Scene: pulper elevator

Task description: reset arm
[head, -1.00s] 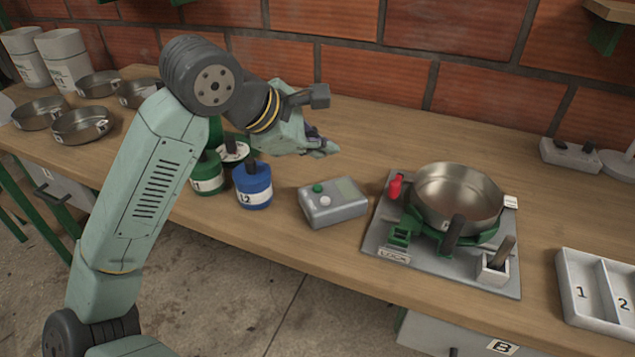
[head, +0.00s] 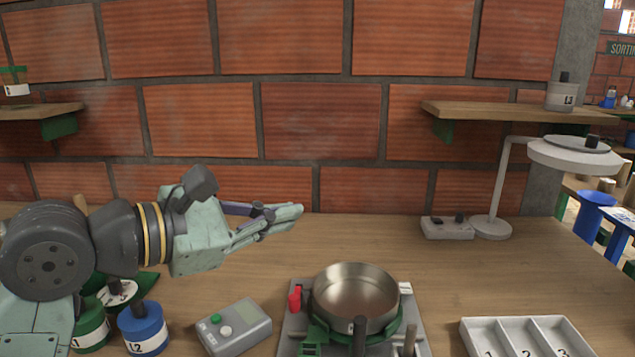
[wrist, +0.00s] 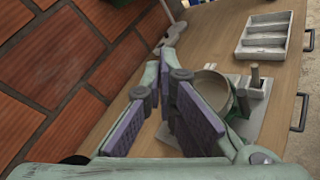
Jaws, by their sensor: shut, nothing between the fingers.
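My gripper (head: 298,210) is at the end of my pale green and grey arm, at the left of the head view. It is shut and empty, held above the workbench (head: 230,285) and pointing right in front of the brick wall. In the wrist view its fingers with purple pads (wrist: 167,78) show close up, covering part of the bench. The steel pan (head: 355,292) stands to the right of the gripper and below it in the head view; it also shows in the wrist view (wrist: 211,90), partly hidden by a finger.
A grey box with buttons (head: 234,328), a blue canister (head: 143,332) and a green canister (head: 90,330) stand below my arm. A compartment tray (head: 525,323) and a lamp (head: 490,222) are at right. Shelves (head: 505,110) jut from the wall (head: 320,120).

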